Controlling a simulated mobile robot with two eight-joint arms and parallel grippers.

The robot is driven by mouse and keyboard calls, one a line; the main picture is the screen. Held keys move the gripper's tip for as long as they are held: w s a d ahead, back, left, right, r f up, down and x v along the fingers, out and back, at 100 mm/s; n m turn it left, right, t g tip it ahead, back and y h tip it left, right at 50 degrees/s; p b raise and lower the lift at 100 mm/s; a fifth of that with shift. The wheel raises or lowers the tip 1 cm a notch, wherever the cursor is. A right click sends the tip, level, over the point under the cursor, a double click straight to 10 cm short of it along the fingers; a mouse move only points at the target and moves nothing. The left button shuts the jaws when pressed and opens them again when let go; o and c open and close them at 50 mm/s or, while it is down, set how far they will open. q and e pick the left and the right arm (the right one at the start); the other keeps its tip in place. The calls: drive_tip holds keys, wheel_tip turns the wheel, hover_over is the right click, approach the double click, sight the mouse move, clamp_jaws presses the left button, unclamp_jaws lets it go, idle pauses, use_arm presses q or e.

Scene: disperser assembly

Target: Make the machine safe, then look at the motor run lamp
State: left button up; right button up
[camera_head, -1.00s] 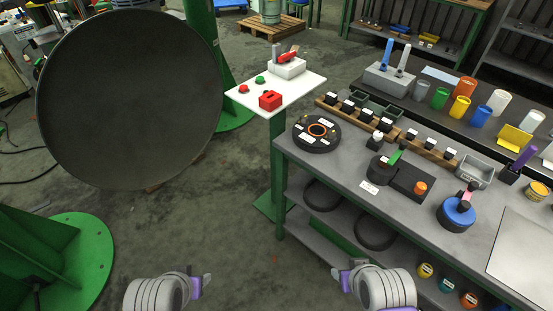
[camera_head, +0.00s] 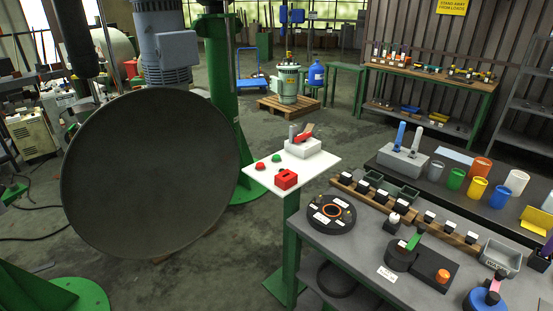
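A white stand top (camera_head: 323,165) on a green post holds a grey switch box (camera_head: 303,148). The box has a tilted red lever (camera_head: 306,132) and a grey upright piece beside it. A red dome (camera_head: 260,165), a green dome (camera_head: 276,158) and a red block with a dark slot (camera_head: 286,179) sit on the same top. A grey finned motor (camera_head: 166,55) stands above a large dark round dish (camera_head: 150,175). I cannot tell which part, if any, is the motor run lamp. Neither of my grippers is in view.
A grey workbench (camera_head: 345,260) at right carries a round black fixture (camera_head: 329,214), small black blocks and a lever unit (camera_head: 412,255). Coloured cups stand on a dark shelf behind. A green column (camera_head: 225,90) stands behind the dish.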

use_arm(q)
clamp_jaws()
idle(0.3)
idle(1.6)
